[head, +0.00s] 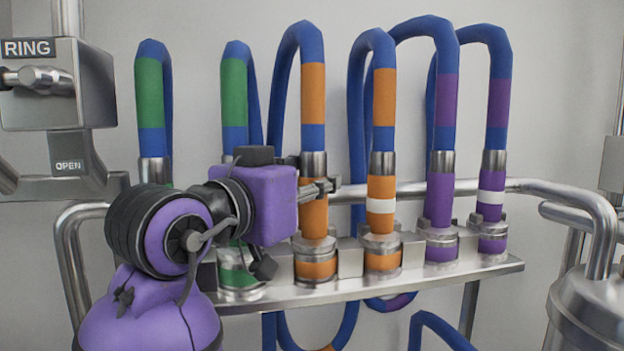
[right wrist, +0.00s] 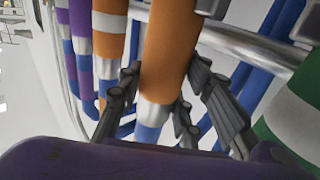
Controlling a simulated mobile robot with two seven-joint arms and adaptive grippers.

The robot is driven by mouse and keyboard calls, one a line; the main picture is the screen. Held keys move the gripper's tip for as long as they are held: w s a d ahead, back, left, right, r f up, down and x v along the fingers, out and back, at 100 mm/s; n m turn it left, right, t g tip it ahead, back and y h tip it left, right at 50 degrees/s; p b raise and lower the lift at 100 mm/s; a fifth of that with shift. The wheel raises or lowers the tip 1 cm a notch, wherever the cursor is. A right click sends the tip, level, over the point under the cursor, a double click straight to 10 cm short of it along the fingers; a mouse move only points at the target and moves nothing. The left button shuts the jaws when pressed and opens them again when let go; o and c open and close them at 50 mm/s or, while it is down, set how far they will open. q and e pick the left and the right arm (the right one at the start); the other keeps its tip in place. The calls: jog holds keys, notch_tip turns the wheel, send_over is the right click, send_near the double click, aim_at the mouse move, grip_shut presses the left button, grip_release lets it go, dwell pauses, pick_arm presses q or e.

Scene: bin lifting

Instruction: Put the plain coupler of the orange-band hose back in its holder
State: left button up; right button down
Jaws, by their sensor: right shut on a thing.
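The orange-band hose (head: 313,92) arches down to its plain orange coupler (head: 314,215), which has no white ring. The coupler stands upright, its lower end at the metal collar of the orange-marked holder (head: 316,268). It sits about level with the white-ringed coupler beside it; I cannot tell how deep it is in. My right gripper (head: 320,187) reaches in from the left and is shut on the plain coupler. In the right wrist view the coupler (right wrist: 169,50) lies between the fingers, its lower end out of frame. My left gripper is not in view.
The white-ringed orange coupler (head: 381,188) stands close to the right, with purple couplers (head: 440,200) beyond. A green-marked holder (head: 238,272) is partly hidden behind my right arm. A metal rail (head: 410,190) runs behind the couplers. A steel vessel (head: 585,310) stands at the right.

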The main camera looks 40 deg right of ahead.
jog(key=shift+f, duration=0.15)
dwell(0.7)
jog(key=c, duration=1.2)
grip_release()
jog(key=shift+o, duration=0.2)
jog(key=shift+a, duration=0.1)
jog(key=v, duration=1.2)
